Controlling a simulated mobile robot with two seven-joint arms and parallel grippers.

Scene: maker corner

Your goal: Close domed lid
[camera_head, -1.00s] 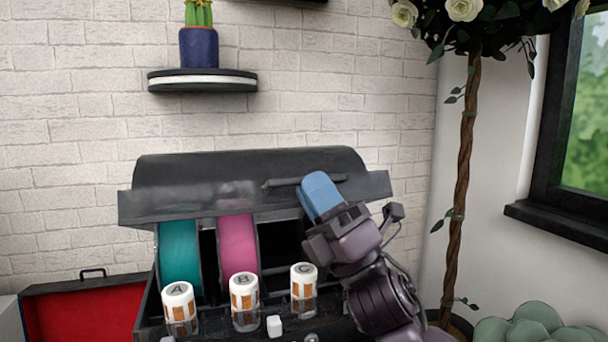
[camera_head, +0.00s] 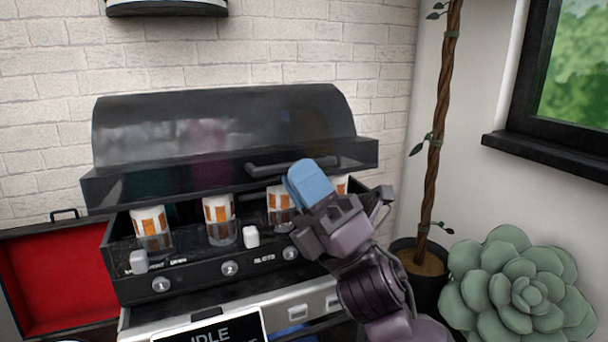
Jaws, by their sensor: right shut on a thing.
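The dark domed lid (camera_head: 220,135) of the black machine has a bar handle (camera_head: 265,167) along its front. The lid is tilted partly open, with a dark gap between its front edge and the machine body (camera_head: 195,268). My right gripper (camera_head: 310,187), with blue finger pads, is at the right end of the handle and shut on it. The pads hide that part of the handle. My left gripper is not in view.
Several white-and-orange canisters (camera_head: 220,218) stand along the machine's front ledge under the lid edge. A red-lined case (camera_head: 55,280) lies open at left. A potted trunk (camera_head: 437,150) and a large succulent (camera_head: 520,285) stand at right.

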